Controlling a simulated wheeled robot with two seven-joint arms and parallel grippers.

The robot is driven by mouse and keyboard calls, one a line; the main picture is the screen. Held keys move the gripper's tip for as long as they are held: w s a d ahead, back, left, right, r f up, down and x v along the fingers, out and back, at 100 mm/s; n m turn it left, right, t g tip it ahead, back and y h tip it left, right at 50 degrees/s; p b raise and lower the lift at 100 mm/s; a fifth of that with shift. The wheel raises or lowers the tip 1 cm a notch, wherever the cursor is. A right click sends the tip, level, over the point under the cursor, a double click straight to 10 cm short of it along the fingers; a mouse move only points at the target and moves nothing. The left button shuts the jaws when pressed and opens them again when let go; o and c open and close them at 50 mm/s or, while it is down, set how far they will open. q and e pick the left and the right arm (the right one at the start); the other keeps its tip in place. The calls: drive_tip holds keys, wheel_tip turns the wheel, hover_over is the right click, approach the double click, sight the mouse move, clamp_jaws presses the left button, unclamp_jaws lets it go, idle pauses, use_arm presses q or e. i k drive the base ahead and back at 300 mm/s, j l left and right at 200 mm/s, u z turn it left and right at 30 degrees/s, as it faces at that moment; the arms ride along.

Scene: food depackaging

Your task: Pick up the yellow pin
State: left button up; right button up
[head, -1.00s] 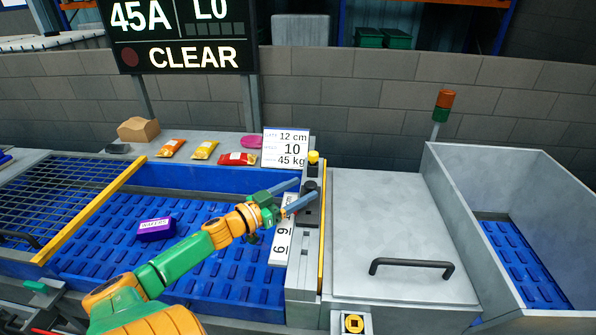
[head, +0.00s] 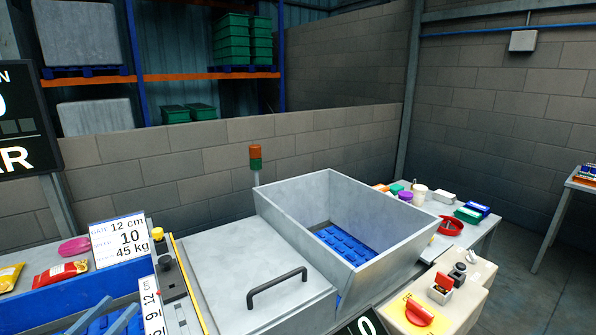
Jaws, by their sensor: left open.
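A small yellow pin or knob (head: 157,233) stands upright at the far end of the grey rail, beside the white sign. The rail has a black knob (head: 166,262) just in front of it and a yellow strip along its right side. My left gripper (head: 121,303) shows only as two blue-grey fingers at the lower left edge, apart and with nothing seen between them. It is nearer to me than the yellow pin and clear of it. The rest of the left arm is out of frame. My right gripper is not in view.
A grey lid (head: 245,262) with a black handle lies right of the rail, and a deep grey hopper (head: 385,255) stands beyond it. A control box (head: 450,305) with a red button is at the lower right. Food packets (head: 60,274) lie at the left.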

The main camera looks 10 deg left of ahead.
sight(158, 233)
drive_tip(key=k+j, duration=0.15)
drive_tip(key=k, duration=0.95)
